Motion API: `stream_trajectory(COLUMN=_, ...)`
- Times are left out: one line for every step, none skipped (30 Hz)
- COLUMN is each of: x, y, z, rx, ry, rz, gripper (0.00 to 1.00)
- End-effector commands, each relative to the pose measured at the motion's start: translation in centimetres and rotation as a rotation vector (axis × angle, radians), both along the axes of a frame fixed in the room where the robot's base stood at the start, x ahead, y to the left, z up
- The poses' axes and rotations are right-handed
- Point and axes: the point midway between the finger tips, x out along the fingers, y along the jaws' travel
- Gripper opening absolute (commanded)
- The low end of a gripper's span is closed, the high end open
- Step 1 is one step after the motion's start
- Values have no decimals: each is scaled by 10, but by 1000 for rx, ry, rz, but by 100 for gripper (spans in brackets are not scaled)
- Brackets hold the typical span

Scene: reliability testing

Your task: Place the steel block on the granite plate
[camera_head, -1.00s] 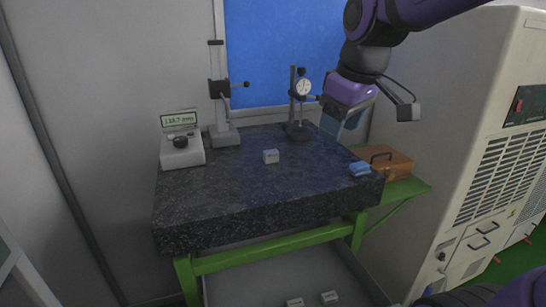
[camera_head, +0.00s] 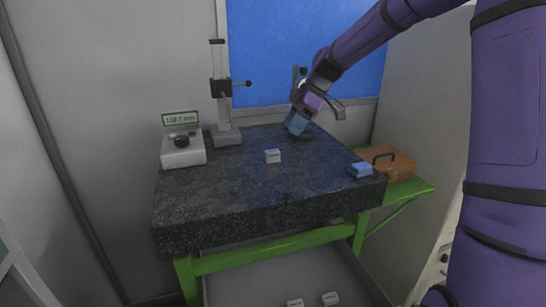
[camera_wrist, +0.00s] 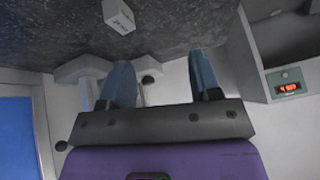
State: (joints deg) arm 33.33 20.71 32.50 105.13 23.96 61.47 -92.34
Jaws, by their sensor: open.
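A small pale steel-looking block (camera_head: 273,156) sits on the speckled dark granite plate (camera_head: 230,195), near its middle. In the wrist view the block (camera_wrist: 119,15) shows at the top, on the granite (camera_wrist: 200,20), with faint markings on a face. Two similar small blocks lie on the lower shelf, one on the right (camera_head: 330,298) and one on the left (camera_head: 295,303). My gripper (camera_head: 296,124) is over the back right of the plate, behind and right of the block. In the wrist view its blue fingers (camera_wrist: 162,80) are apart with nothing held between them.
A height stand (camera_head: 225,136) and a readout box (camera_head: 183,150) stand at the plate's back left. A blue item (camera_head: 361,170) lies at the right edge, beside a brown case (camera_head: 400,165). The plate's front is clear.

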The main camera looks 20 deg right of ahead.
Motion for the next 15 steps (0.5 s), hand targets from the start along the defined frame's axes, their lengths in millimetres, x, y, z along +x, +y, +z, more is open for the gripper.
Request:
stream_trajectory(x=11, y=-5, z=-7, rx=42, ry=-14, rz=26, gripper=57)
stream_trajectory(x=16, y=-7, z=-10, rx=64, ry=-25, rz=45, gripper=57)
stream_trajectory(x=23, y=-10, z=-13, rx=92, ry=-42, rz=67, gripper=57)
stream_trajectory(x=28, y=-12, z=-15, rx=112, ry=-55, rz=82, gripper=57)
stream_trajectory(x=33, y=-14, z=-17, rx=131, ry=-68, rz=95, gripper=57)
stream_trajectory(x=38, y=-17, z=-19, rx=153, ry=-83, rz=112, gripper=57)
stream_trajectory(x=41, y=-19, z=-21, rx=167, ry=-94, rz=122, gripper=57)
stream_trajectory(x=44, y=-20, z=-22, rx=181, ry=-105, rz=132, gripper=57)
stream_trajectory(x=48, y=-22, z=-23, rx=197, ry=-117, rz=142, gripper=57)
stream_trajectory(x=50, y=-23, z=-24, rx=206, ry=-124, rz=148, gripper=57)
stream_trajectory(x=51, y=-24, z=-24, rx=214, ry=-129, rz=154, gripper=57)
stream_trajectory(x=53, y=-25, z=-25, rx=222, ry=-136, rz=160, gripper=57)
stream_trajectory(x=54, y=-25, z=-26, rx=225, ry=-140, rz=162, gripper=57)
stream_trajectory(x=55, y=-24, z=-27, rx=228, ry=-142, rz=164, gripper=57)
stream_trajectory(x=55, y=-22, z=-29, rx=230, ry=-144, rz=167, gripper=57)
